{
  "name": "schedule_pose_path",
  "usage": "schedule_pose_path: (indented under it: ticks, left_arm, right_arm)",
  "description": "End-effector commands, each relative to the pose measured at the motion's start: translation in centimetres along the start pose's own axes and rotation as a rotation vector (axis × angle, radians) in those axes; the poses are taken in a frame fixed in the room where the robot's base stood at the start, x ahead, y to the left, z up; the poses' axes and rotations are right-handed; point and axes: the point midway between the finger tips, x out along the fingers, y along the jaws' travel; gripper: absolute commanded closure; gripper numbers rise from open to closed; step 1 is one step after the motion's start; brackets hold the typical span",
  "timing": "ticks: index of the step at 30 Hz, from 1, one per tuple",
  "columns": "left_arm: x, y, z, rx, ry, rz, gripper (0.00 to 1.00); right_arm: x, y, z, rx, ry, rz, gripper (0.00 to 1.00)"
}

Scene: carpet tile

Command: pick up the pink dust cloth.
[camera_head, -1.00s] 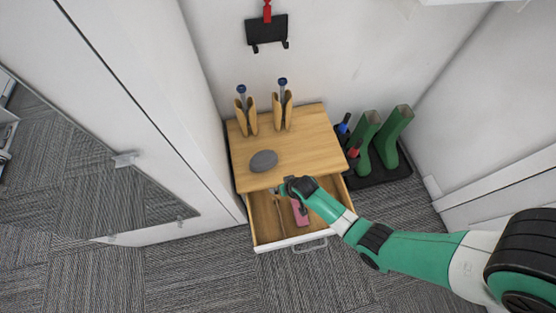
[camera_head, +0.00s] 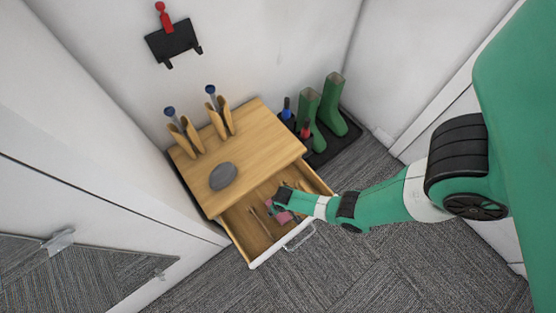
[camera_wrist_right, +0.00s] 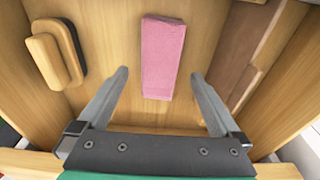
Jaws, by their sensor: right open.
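The pink dust cloth (camera_wrist_right: 162,57) lies flat on the floor of the open drawer, as a narrow folded strip in the right wrist view. In the head view a part of the cloth (camera_head: 281,213) shows beside my right gripper (camera_head: 277,199), which hides the rest. My right gripper (camera_wrist_right: 157,85) is open and empty in the right wrist view, its fingers apart on either side of the cloth's near end and not touching it. The drawer (camera_head: 254,252) is pulled out of the wooden cabinet. My left gripper is not in view.
A wooden brush (camera_wrist_right: 57,53) lies left of the cloth, and a brown wooden item (camera_wrist_right: 240,45) lies to its right. A grey oval object (camera_head: 223,176) sits on the cabinet top (camera_head: 257,142). Green boots (camera_head: 318,110) stand on a black tray to the right.

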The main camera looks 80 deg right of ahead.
Motion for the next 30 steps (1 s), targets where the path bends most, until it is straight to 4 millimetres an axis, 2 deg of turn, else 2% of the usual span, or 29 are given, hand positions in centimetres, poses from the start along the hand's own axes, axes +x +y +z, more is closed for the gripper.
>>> schedule_pose_path:
  ticks: [3, 7, 16, 30]
  left_arm:
    - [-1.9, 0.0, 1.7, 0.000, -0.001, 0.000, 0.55]
    - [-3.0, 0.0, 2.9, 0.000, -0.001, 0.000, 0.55]
    - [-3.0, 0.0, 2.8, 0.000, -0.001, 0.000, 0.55]
    - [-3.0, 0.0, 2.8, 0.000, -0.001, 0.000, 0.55]
  right_arm:
    - [2.7, 0.0, 0.0, 0.001, -0.001, 0.000, 0.00]
    - [4.7, 0.1, -0.1, 0.000, -0.001, 0.000, 0.00]
    - [4.8, 0.1, -0.2, 0.000, 0.000, 0.000, 0.00]
    - [4.8, 0.1, -0.1, 0.000, 0.000, 0.000, 0.85]
